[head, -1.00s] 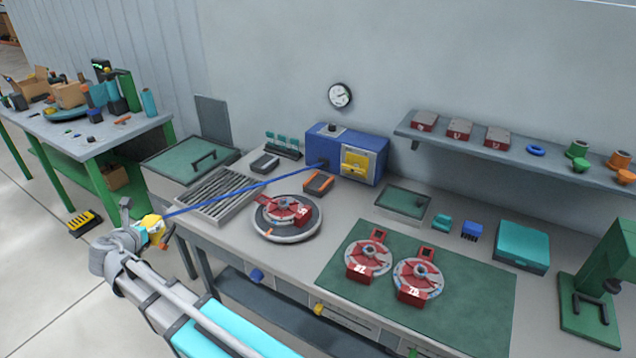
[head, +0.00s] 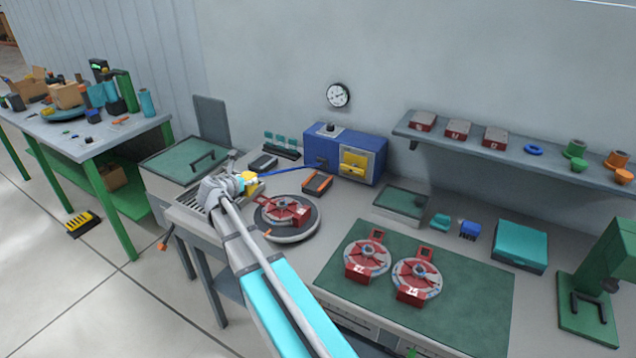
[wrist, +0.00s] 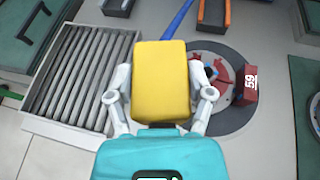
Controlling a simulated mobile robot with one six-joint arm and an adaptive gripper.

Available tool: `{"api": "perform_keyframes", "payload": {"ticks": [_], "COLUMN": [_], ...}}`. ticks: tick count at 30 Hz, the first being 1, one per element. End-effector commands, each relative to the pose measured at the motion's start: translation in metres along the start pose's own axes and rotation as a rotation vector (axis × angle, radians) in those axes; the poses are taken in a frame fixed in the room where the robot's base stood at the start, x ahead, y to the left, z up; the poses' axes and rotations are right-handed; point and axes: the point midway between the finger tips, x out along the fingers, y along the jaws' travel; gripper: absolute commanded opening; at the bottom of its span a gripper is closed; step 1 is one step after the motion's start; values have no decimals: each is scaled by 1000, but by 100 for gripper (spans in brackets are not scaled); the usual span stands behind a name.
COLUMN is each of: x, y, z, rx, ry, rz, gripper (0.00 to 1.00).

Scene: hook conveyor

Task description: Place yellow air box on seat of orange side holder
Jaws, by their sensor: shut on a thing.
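My gripper (head: 243,183) is shut on the yellow air box (wrist: 162,80), with one finger on each side of it in the wrist view. The box also shows in the head view (head: 250,179), partly hidden by my gripper. A blue hose runs from the box to the blue machine. The orange side holder (head: 317,183) is a dark tray with orange edges on the bench, in front of the blue machine. It also shows at the top of the wrist view (wrist: 213,14), beyond the box. The box is apart from the holder, left of it in the head view.
A ribbed grey tray (wrist: 78,75) lies left of the box. A round turntable (head: 287,232) with a red fixture (head: 285,211) stands to the right. The blue machine (head: 330,147) stands behind the holder. A green mat (head: 450,310) carries two red fixtures.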

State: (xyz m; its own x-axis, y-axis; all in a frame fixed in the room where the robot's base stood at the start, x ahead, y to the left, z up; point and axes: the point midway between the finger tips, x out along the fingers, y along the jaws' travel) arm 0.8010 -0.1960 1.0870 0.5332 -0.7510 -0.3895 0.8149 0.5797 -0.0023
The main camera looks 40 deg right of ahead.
Motion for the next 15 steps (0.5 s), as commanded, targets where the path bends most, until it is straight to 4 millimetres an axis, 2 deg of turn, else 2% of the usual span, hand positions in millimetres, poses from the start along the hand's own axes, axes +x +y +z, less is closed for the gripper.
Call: {"api": "perform_keyframes", "payload": {"ticks": [3, 15], "x": [29, 107], "y": [-30, -132], "z": [13, 47], "rx": [17, 67], "ry": [0, -2], "rz": [-40, -156], "gripper": [8, 8]}}
